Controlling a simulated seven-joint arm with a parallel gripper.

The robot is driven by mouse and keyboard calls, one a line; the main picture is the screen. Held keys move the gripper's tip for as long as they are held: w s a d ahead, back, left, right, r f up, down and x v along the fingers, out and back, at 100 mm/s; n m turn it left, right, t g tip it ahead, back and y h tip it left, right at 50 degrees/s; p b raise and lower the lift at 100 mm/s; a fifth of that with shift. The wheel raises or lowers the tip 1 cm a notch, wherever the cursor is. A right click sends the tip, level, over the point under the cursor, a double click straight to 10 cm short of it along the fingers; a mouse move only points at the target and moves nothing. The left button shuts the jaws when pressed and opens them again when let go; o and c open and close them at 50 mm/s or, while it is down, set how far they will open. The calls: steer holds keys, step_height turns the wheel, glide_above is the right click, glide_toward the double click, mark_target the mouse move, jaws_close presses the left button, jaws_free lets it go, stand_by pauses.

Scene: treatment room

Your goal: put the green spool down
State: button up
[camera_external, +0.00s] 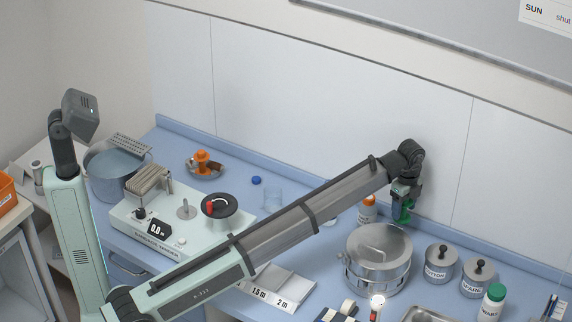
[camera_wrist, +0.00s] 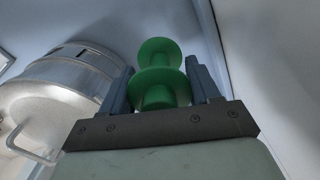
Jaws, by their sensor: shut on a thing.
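The green spool (camera_wrist: 159,80) is between the two fingers of my gripper (camera_wrist: 160,92) in the wrist view. My gripper is shut on it, with a finger on each side. In the external view my gripper (camera_external: 405,205) hangs downward near the back wall, and the green spool (camera_external: 406,214) shows as a small green patch at its fingertips. It is behind the steel drum and beside the orange-capped bottle. I cannot tell whether the spool touches the counter.
The steel drum (camera_external: 378,262) stands in front of my gripper and also shows in the wrist view (camera_wrist: 65,100). An orange-capped bottle (camera_external: 367,210) is to the left. Two lidded canisters (camera_external: 440,264) stand to the right. The back wall (camera_external: 440,130) is close.

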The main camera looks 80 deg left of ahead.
steer(key=shift+f, duration=4.4)
steer(key=o, duration=1)
steer(key=shift+f, duration=0.1)
steer(key=shift+o, duration=0.2)
step_height(320, 180, up, 12)
steer(key=shift+r, duration=0.15)
